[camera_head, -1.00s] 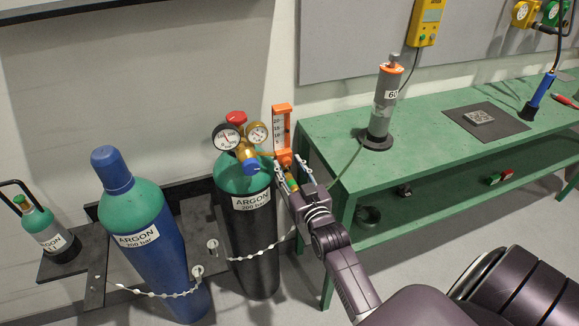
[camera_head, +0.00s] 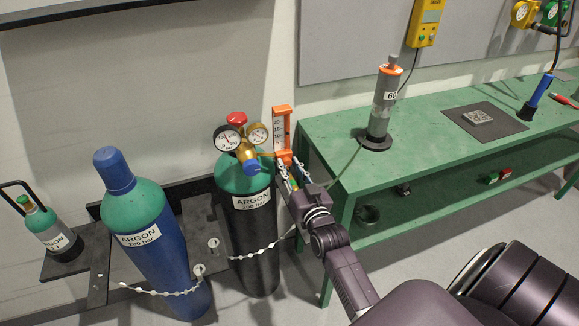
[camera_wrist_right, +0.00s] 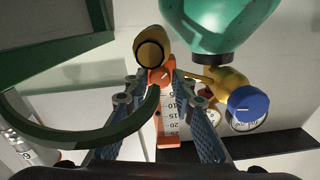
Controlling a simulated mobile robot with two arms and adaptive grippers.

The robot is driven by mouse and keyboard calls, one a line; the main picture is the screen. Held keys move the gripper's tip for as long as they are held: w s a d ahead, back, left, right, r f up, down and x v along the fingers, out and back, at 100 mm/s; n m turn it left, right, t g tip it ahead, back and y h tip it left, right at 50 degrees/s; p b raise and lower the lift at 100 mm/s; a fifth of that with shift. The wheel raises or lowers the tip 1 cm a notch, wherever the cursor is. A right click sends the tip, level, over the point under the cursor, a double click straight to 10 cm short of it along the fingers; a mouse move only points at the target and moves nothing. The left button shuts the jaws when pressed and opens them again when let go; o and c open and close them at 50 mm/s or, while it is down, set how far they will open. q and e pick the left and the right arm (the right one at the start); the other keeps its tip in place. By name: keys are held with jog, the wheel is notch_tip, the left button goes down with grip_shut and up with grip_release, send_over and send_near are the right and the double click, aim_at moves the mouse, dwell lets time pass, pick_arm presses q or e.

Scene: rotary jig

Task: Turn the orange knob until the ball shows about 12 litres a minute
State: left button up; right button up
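The orange flowmeter (camera_head: 283,135) with its white scale stands upright beside the regulator on the black argon cylinder (camera_head: 249,235). The orange knob (camera_wrist_right: 160,76) shows between the fingertips of my right gripper (camera_wrist_right: 158,79), just below a brass-coloured round part. A narrow gap shows beside the knob on the left; contact on the right is unclear. My right gripper is also below the flowmeter in the head view (camera_head: 289,162). I cannot make out the ball. My left gripper is out of view.
The regulator has two gauges (camera_head: 228,138) and a blue knob (camera_wrist_right: 248,104) close to the right finger. A dark green hose (camera_wrist_right: 80,137) curves past the left finger. The green bench (camera_head: 345,160) stands close on the right. A blue argon cylinder (camera_head: 150,245) stands left.

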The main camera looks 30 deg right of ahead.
jog(key=shift+o, duration=1.2)
jog(key=shift+s, duration=0.1)
jog(key=shift+s+a, duration=0.15)
jog(key=shift+s, duration=0.2)
jog(key=v, duration=1.1)
